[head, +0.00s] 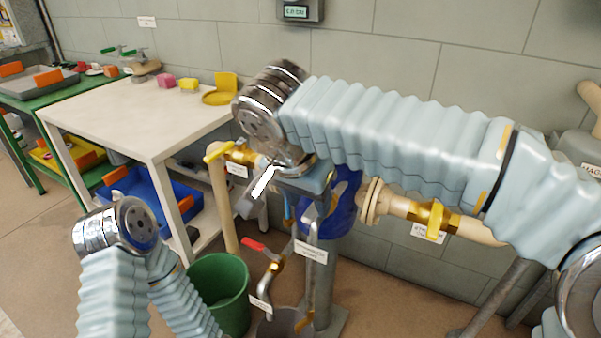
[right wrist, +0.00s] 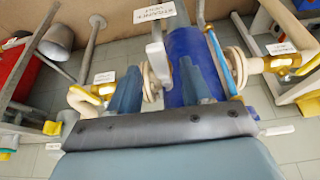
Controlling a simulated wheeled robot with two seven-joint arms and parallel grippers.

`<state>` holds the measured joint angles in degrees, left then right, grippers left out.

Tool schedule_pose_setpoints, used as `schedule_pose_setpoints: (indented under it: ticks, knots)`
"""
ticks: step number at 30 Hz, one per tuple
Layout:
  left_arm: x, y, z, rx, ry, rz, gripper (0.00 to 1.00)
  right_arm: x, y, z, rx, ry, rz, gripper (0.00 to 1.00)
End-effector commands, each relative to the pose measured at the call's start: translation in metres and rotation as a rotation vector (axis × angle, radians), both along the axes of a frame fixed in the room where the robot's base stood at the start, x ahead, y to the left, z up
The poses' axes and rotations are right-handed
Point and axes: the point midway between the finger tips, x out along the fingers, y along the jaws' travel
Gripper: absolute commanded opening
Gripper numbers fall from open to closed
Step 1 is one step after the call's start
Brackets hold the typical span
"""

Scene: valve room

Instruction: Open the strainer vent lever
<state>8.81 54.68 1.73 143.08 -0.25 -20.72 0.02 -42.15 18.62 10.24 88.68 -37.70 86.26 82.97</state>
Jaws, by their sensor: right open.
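The tag reading "strainer vent" (right wrist: 155,11) shows in the right wrist view, beside a pale grey lever (right wrist: 156,58) that I take to be the vent lever. The blue strainer body (right wrist: 193,65) is just right of it; it also shows partly in the head view (head: 346,205). My right gripper (right wrist: 158,88) is open, with the lever between its fingers in the picture. I cannot tell how deep the lever sits or whether a finger touches it. In the head view my right gripper (head: 298,203) is at the strainer, partly hidden by its wrist. My left gripper is out of view.
Yellow-handled valves stand left (head: 218,151) and right (head: 436,220) of the strainer. A red-handled valve (head: 254,244) is below. A green bucket (head: 220,293) stands on the floor. A white table (head: 130,110) is behind left; the tiled wall is close behind.

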Motion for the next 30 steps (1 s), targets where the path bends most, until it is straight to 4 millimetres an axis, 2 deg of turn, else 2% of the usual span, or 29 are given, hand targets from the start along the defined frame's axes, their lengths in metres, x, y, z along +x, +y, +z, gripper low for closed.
schedule_pose_setpoints:
  ticks: [9,15,20,30]
  knots:
    - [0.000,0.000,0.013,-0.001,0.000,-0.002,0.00,-0.026,0.015,0.073,0.002,-0.001,0.001,0.48]
    - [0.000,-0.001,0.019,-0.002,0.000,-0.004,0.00,-0.037,0.020,0.103,0.002,-0.001,0.001,0.48]
    - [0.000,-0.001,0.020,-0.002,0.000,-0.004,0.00,-0.041,0.021,0.111,0.001,0.001,-0.001,0.48]
    - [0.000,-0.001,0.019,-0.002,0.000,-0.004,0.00,-0.041,0.021,0.111,0.001,0.001,-0.001,0.48]
